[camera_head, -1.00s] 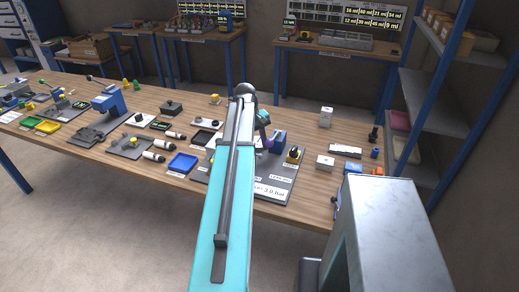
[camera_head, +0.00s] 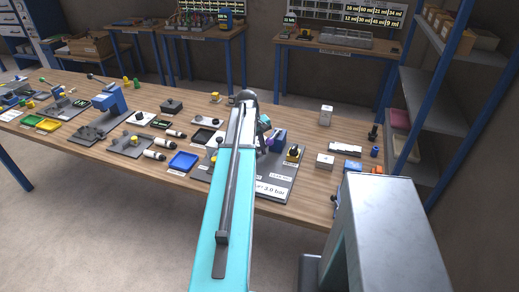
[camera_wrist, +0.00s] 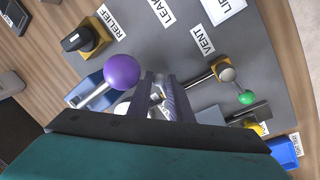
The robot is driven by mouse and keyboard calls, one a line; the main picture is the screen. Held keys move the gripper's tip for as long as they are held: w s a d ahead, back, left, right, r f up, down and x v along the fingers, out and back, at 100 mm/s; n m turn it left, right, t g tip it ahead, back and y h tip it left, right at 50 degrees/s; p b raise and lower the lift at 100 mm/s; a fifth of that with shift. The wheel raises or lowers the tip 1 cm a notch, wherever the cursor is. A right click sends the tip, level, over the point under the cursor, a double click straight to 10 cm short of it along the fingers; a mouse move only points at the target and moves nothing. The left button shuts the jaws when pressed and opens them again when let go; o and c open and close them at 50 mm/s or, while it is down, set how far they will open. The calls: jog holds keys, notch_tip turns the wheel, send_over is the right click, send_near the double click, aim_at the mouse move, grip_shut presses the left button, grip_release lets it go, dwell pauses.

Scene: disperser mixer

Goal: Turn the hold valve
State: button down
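In the wrist view my gripper (camera_wrist: 163,90) points down at a grey panel (camera_wrist: 205,68), and its fingers are close together over a pale metal part that I cannot make out. A lever with a purple ball (camera_wrist: 122,72) is just left of the fingers, and the ball also shows in the head view (camera_head: 270,142). A lever with a green ball (camera_wrist: 246,97) is to the right, near the VENT label (camera_wrist: 203,40). A black knob on a yellow base (camera_wrist: 84,40) is beside the RELIEF label (camera_wrist: 111,21). No hold label is readable. In the head view my arm hides much of the panel.
A white box (camera_head: 325,161) and another white box (camera_head: 326,115) stand to the right of the panel. A blue tray (camera_head: 184,161) lies to its left. Further left the table holds several fixtures. A shelf rack (camera_head: 430,118) stands at the right.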

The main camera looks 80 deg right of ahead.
jog(key=shift+s+d+r, duration=0.15)
jog(key=shift+d+r, duration=0.05)
jog(key=shift+d, duration=0.1)
jog(key=shift+a, duration=0.15)
